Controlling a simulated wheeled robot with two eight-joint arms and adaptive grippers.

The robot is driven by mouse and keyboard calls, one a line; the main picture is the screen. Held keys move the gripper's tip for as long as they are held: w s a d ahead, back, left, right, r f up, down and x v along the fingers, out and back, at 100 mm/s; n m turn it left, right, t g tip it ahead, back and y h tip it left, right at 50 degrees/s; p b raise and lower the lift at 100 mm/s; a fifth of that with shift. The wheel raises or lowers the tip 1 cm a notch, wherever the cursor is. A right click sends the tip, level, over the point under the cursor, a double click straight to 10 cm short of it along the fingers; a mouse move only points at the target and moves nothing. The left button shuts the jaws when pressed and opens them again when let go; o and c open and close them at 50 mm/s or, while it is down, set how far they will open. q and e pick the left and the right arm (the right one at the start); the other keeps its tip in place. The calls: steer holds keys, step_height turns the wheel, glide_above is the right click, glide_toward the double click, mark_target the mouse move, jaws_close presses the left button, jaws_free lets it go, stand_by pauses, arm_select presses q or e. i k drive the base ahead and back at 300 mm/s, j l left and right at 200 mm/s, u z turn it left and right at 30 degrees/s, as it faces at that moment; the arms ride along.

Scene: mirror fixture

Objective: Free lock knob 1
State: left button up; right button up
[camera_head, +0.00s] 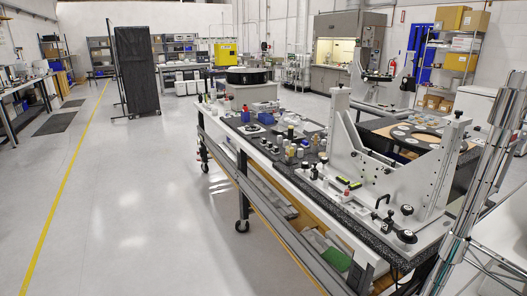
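The mirror fixture, a pale grey frame with two tall uprights (434,178), stands on the dark top of the long workbench at the right. Several small black knobs are on it: one on top of the right upright (458,114), one on top of the left upright (340,86), and a pair low at the front, an upper one (407,210) and a lower one (407,236). I cannot tell which is lock knob 1, nor whether any knob is locked. Neither of my grippers is in view.
The wheeled workbench (262,157) carries small bottles and blocks (297,150) left of the fixture. A shiny metal post (478,200) rises at the right, close to me. The floor (140,200) left of the bench is clear.

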mark_target(305, 166)
steer(key=i+j+z, duration=0.1)
steer(key=i, duration=0.4)
steer(key=i+j+z, duration=0.1)
steer(key=i, duration=0.4)
steer(key=j, duration=0.1)
